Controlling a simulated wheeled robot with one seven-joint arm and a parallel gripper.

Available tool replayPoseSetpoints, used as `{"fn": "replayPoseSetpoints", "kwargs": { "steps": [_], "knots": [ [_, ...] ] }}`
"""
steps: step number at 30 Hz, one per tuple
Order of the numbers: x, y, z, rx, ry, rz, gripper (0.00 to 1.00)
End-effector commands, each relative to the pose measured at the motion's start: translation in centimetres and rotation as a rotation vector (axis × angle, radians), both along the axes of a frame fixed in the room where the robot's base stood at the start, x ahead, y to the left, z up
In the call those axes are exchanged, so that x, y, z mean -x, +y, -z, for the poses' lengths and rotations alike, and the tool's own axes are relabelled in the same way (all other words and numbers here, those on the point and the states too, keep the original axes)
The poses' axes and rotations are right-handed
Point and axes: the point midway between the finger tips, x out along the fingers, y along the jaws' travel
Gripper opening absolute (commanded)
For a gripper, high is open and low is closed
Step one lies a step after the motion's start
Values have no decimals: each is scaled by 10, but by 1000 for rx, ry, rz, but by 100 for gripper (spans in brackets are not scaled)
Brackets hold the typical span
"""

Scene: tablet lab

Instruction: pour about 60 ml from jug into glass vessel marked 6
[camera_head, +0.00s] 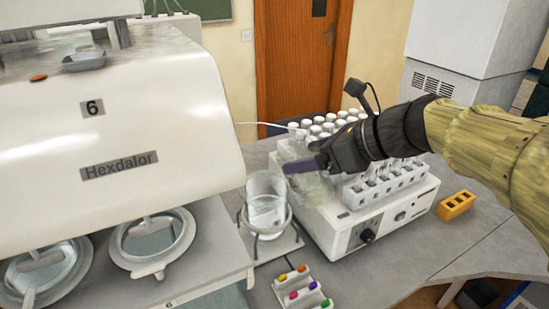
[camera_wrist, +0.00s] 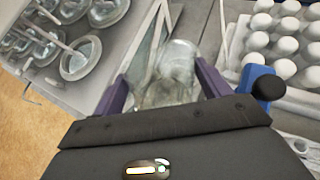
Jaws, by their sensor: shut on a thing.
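My gripper (camera_head: 298,166) is shut on a clear jug (camera_head: 312,187), held above the front left of the white bench instrument. In the wrist view the jug (camera_wrist: 177,62) sits between the two purple fingers. It is see-through, so its tilt and liquid level are hard to tell. A glass vessel (camera_head: 152,240) sits in a white ring under the large machine, above a small 6 on the machine's front edge. A separate clear beaker (camera_head: 266,192) stands in a metal ring holder, left of and below the jug. No stream of liquid is visible.
The large white machine (camera_head: 150,130), labelled 6 and Hexdalor, overhangs several glass vessels at left. The white instrument (camera_head: 345,228) carries many white-capped bottles. A rack with coloured pieces (camera_head: 303,290) and an orange block (camera_head: 455,205) are on the bench.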

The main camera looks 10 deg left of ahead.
Motion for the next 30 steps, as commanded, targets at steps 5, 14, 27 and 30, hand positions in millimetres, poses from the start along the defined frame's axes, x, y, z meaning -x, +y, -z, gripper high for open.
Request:
{"fn": "replayPoseSetpoints", "kwargs": {
  "steps": [5,14,27,30],
  "knots": [
    [-7,11,2,94,67,-4,49],
    [-13,21,4,256,173,-4,49],
    [-19,30,19,442,300,-2,49],
    [-18,29,20,439,296,0,49]
  ]
}}
